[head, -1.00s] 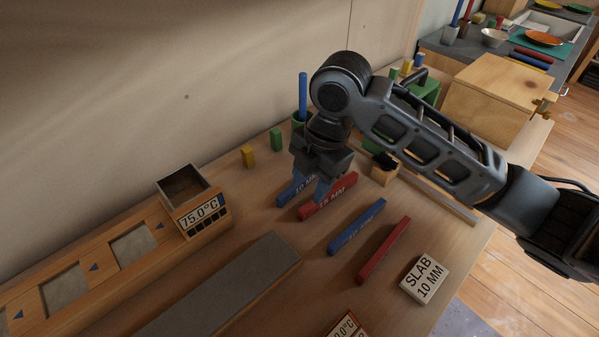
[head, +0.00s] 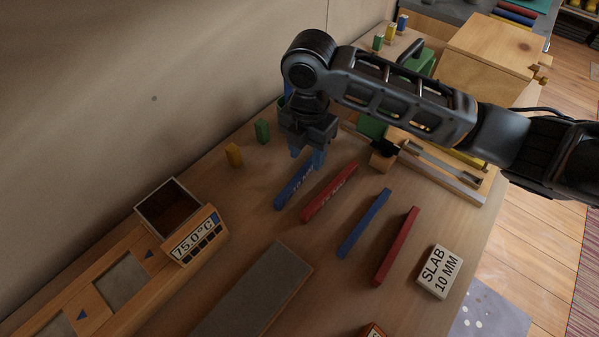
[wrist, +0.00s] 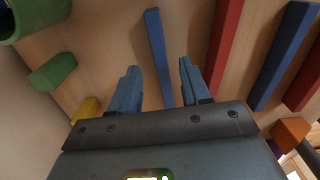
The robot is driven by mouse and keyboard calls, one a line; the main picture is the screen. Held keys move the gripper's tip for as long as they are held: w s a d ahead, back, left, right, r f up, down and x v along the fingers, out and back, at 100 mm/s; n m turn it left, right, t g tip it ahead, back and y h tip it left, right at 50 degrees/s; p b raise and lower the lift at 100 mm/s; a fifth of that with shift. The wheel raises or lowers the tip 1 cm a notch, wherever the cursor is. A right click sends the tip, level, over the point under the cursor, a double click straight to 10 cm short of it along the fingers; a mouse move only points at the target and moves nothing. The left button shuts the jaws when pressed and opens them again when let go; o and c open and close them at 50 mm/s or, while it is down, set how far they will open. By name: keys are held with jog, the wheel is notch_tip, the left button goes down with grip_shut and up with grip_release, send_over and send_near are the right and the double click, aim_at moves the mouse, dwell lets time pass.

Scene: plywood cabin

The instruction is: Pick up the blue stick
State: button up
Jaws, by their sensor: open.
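A blue stick marked 10 MM (head: 293,188) lies flat on the bench, its far end near my fingers. My gripper (head: 307,157) is open and empty, pointing down over that end. In the wrist view the stick (wrist: 155,42) runs between the two spread fingers (wrist: 158,68); the fingers do not visibly grip it. A second blue stick (head: 364,222) lies further right and also shows in the wrist view (wrist: 283,55). A blue upright piece (head: 288,88) is mostly hidden behind my arm.
A red stick marked 15 MM (head: 330,192) lies just right of the marked blue one; another red stick (head: 398,246) lies further right. Small green (head: 262,131) and yellow (head: 234,154) blocks stand left. A green cup (wrist: 38,15) is near my gripper. A slab box (head: 438,271) stands front right.

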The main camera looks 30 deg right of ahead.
aim_at(307, 165)
jog(key=shift+s+f, duration=0.1)
jog(key=shift+f, duration=1.6)
grip_shut()
